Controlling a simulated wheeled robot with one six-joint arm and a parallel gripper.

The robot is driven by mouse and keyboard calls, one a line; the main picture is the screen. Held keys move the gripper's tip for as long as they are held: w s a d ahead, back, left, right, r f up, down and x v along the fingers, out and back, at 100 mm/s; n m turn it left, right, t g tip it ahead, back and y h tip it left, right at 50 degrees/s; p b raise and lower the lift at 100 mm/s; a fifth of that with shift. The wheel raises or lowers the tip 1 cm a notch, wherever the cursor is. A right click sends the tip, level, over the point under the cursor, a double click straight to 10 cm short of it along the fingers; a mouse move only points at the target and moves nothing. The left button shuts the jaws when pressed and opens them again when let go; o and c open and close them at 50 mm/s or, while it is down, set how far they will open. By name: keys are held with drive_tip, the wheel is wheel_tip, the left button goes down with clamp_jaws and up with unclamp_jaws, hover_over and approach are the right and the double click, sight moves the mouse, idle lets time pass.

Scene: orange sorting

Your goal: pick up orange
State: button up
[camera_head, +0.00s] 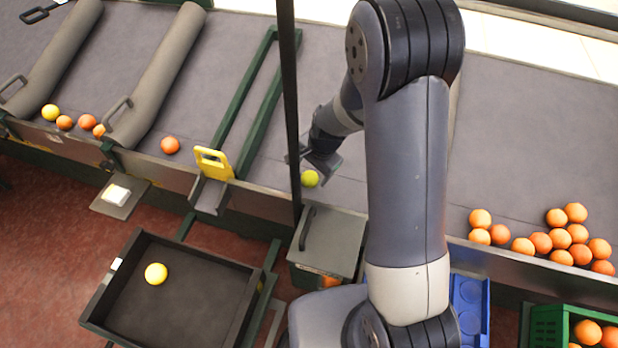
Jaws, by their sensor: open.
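My gripper (318,160) is over the grey conveyor, left of my arm's thick links. A yellow-green orange (310,178) lies at its fingertips, close to the belt's front edge. The jaws are open; I cannot tell whether they touch the fruit. Several oranges (558,238) lie in a group on the right part of the belt. A single orange (170,145) lies farther left. Several more oranges (64,122), one of them yellow, lie between the grey rollers at the far left. A yellow fruit (156,273) lies in the black tray (210,330).
A dark vertical post (288,90) stands just left of my gripper. A green frame with a yellow bracket (214,162) crosses the belt. A grey lidded box (331,240) is in front. A green crate (546,325) holds oranges; a blue tray (470,300) is beside my arm.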

sight(311, 175)
drive_tip(key=shift+w+d+p+x, duration=0.15)
drive_tip(key=shift+p+x, duration=0.1)
drive_tip(key=shift+x, duration=1.15)
drive_tip(key=shift+w+d+p+x, duration=0.15)
drive_tip(key=shift+p+x, duration=0.1)
drive_tip(key=shift+x, duration=1.15)
drive_tip(key=shift+c, duration=0.5)
drive_tip(key=c, duration=1)
